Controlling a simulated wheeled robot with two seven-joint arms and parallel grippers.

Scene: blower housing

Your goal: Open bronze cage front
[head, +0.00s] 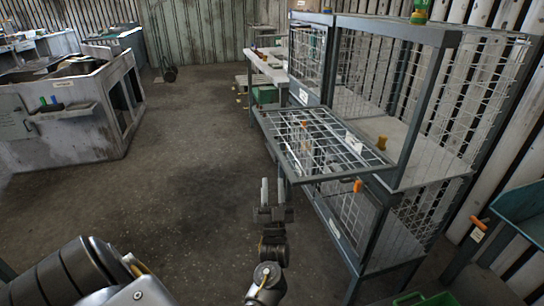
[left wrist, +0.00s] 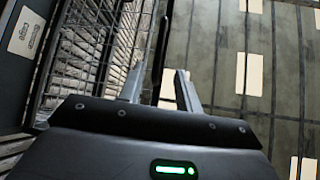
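A grey steel cage rack stands at the right in the head view. Its upper bay has a wire-mesh front panel (head: 325,148) that sticks out nearly level toward the aisle. Below it, a lower mesh front (head: 350,212) looks upright, with a small label (head: 334,228). In the left wrist view a label reading "Bronze Cage" (left wrist: 27,30) sits beside dark wire mesh (left wrist: 85,50). My left gripper (head: 273,191) is left of the panel, fingers apart and empty. In the left wrist view, a dark bar (left wrist: 161,50) shows beyond the gap between the fingertips (left wrist: 160,82). My right gripper is out of view.
A grey bin unit (head: 70,130) stands at the far left. A table (head: 265,68) stands behind the rack, with a green crate (head: 266,96) beneath it. A blue-green tray (head: 520,205) is at the right edge. The floor left of the rack is clear.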

